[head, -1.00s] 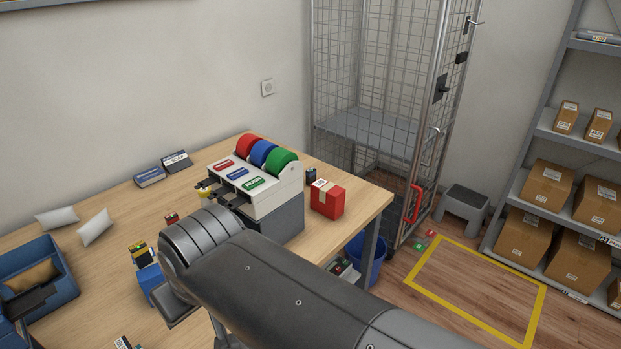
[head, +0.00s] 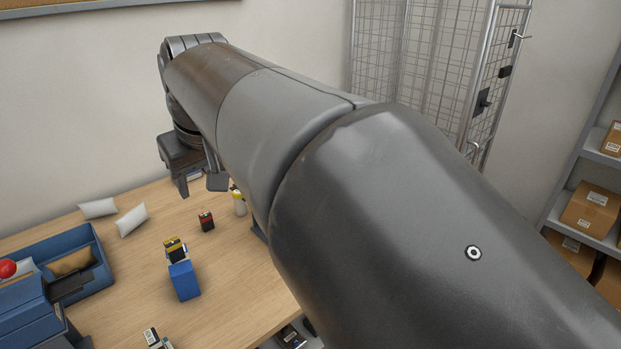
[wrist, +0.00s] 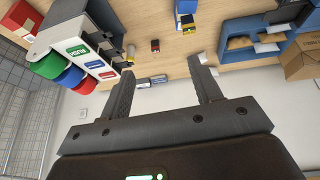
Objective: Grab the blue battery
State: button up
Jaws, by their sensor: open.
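I cannot pick out the blue battery with certainty. A plain blue block (head: 184,281) stands on the table in the head view, directly in front of a yellow-and-black battery (head: 175,250). A red-and-black battery (head: 207,221) stands farther back; it also shows in the wrist view (wrist: 155,45). My gripper (head: 200,184) is open and empty, raised beyond these things toward the wall. In the wrist view, my gripper (wrist: 162,70) has its two fingers well apart with nothing between them. My arm hides much of the table's right side in the head view.
A blue bin (head: 98,258) with a brown packet stands at left. White pouches (head: 131,219) lie near the wall. A yellow-and-white bottle (head: 239,203) stands by my arm. The tape dispenser (wrist: 65,40) shows in the wrist view. A wire cage (head: 430,50) stands behind.

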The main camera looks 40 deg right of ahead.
jog(key=w+d+r, duration=0.4)
jog(key=w+d, duration=0.8)
jog(key=w, duration=0.1)
jog(key=w+d+f, duration=0.2)
jog(key=d, duration=0.7)
jog(key=w+d+f, duration=0.2)
jog(key=w+d, duration=0.1)
jog(key=d, duration=0.7)
jog(key=w+d+f, duration=0.2)
jog(key=d, duration=0.7)
jog(key=s+d+f, duration=0.3)
jog(key=d+f, duration=0.1)
jog(key=d, duration=0.3)
jog(key=s+d+f, duration=0.2)
jog(key=d+f, duration=0.2)
jog(key=d, duration=0.4)
jog(key=shift+m+y, duration=0.3)
jog(key=f, duration=0.6)
jog(key=w+f, duration=0.1)
jog(key=f, duration=1.2)
jog(key=shift+w+a+f, duration=0.2)
jog(key=shift+w, duration=0.2)
jog(key=x, duration=0.5)
jog(key=shift+s+a+f, duration=0.1)
jog(key=shift+s+f, duration=0.1)
jog(key=shift+f, duration=0.25)
